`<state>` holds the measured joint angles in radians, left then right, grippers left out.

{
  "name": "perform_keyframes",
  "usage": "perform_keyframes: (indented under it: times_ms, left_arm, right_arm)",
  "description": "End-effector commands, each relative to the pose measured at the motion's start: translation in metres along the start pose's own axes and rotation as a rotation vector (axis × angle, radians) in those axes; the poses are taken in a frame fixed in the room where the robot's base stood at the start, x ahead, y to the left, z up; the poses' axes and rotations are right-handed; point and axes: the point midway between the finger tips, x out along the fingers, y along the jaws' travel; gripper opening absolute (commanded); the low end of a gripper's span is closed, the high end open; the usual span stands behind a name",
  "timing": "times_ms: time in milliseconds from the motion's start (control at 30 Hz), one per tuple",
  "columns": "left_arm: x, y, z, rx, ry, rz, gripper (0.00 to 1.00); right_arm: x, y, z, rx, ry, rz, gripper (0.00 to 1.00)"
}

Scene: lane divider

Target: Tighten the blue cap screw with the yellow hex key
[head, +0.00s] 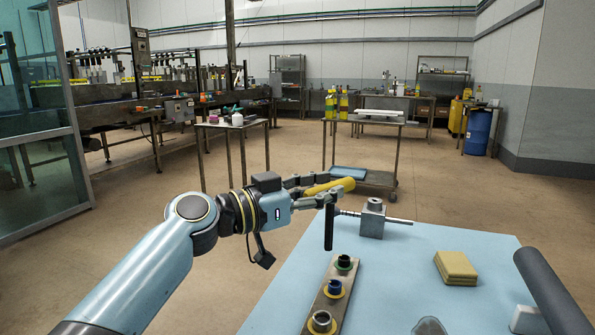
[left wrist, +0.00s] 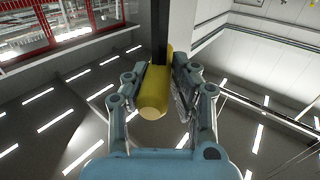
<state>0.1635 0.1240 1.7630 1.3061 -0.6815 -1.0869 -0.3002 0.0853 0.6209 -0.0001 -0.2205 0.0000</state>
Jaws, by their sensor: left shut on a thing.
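My left gripper (head: 318,191) is shut on the yellow handle (head: 335,186) of the hex key, held above the far left part of the table. The key's dark shaft (head: 329,228) hangs down from the handle. In the left wrist view the yellow handle (left wrist: 155,92) lies between the two fingers. A metal bar (head: 328,296) on the table carries three cap screws in a row. The middle one, the blue cap screw (head: 335,287), looks dark blue with a yellow ring around it. The shaft's lower end appears beyond the screws, apart from the blue one. My right gripper is not in view.
A metal block with a rod (head: 371,218) stands behind the bar. Yellow pads (head: 455,268) lie to the right. The blue tabletop (head: 405,270) between is clear.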

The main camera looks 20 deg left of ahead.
Motion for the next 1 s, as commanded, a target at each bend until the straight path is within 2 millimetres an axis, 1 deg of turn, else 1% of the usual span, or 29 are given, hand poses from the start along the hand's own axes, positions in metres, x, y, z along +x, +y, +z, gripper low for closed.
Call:
perform_keyframes:
  times_ms: [33, 100, 267, 467, 733, 867, 1000]
  left_arm:
    - [0.002, 0.008, -0.004, -0.003, 0.003, 0.001, 0.0]
    - [0.003, 0.016, -0.005, -0.002, 0.002, 0.004, 0.0]
    - [0.004, 0.029, -0.003, -0.001, 0.002, 0.007, 0.0]
    - [0.002, 0.03, 0.0, 0.001, 0.003, 0.007, 0.0]
    - [0.002, 0.03, 0.0, 0.002, 0.003, 0.006, 0.0]
    - [0.002, 0.03, 0.001, 0.004, 0.004, 0.002, 0.0]
    - [0.002, 0.03, 0.01, 0.002, 0.002, 0.001, 0.0]
  right_arm:
    - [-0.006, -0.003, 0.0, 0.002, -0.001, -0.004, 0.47]
    - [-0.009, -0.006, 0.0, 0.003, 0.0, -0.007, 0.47]
    - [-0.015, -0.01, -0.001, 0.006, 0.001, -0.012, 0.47]
    - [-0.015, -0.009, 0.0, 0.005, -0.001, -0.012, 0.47]
    - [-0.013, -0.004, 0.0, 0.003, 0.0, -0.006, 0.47]
    - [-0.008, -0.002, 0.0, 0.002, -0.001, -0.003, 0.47]
    - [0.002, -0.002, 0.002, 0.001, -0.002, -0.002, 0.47]
